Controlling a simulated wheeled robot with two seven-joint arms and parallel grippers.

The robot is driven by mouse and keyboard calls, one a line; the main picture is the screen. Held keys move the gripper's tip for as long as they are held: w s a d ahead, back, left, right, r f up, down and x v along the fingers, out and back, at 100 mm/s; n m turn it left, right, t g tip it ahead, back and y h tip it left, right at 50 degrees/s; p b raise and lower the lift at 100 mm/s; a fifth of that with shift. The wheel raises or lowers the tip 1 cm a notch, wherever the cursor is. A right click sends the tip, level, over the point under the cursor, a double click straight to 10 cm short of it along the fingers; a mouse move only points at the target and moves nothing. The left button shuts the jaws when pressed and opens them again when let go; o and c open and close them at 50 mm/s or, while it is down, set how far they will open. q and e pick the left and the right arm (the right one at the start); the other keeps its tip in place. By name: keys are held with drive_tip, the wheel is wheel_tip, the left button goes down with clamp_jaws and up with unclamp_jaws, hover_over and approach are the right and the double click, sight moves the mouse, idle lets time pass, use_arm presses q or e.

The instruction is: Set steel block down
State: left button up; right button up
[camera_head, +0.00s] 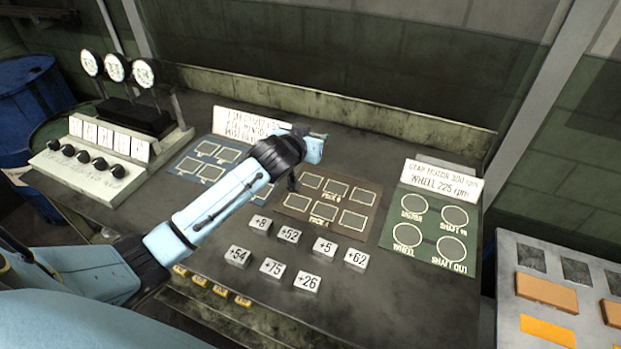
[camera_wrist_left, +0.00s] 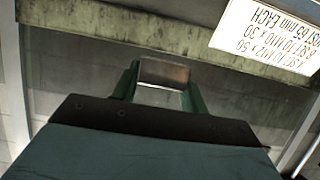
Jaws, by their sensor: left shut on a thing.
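My left gripper (camera_wrist_left: 162,92) is shut on a grey steel block (camera_wrist_left: 163,74), held between its two green fingers in the left wrist view. In the head view my left arm reaches across the bench, and the left gripper (camera_head: 313,148) is above the back of the brown mat (camera_head: 327,201), in front of the white sign. The held block cannot be made out there. Several steel blocks with numbers, such as the +5 block (camera_head: 325,246) and the +75 block (camera_head: 272,268), sit on the bench in front of the brown mat. My right gripper is not in view.
A blue mat (camera_head: 208,161) with outlined squares lies left, partly behind my arm. A green mat (camera_head: 432,229) with circles lies right. Signs (camera_head: 440,180) and a low ledge (camera_head: 330,105) line the back. A gauge stand (camera_head: 125,115) is at far left.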

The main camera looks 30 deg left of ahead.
use_arm(q)
drive_tip(key=f, duration=0.4)
drive_tip(key=f+b, duration=0.1)
drive_tip(key=f, duration=0.1)
drive_tip(key=shift+w+a, duration=0.2)
drive_tip(key=shift+w, duration=0.05)
drive_tip(key=shift+f+b, duration=0.45)
drive_tip(key=shift+f, duration=1.55)
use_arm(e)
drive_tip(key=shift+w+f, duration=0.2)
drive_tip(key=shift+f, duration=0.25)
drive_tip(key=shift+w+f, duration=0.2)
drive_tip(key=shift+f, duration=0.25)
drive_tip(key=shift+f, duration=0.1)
use_arm(q)
drive_tip(key=shift+s+f+b, duration=0.1)
drive_tip(key=shift+f+b, duration=0.3)
drive_tip(key=shift+f, duration=0.15)
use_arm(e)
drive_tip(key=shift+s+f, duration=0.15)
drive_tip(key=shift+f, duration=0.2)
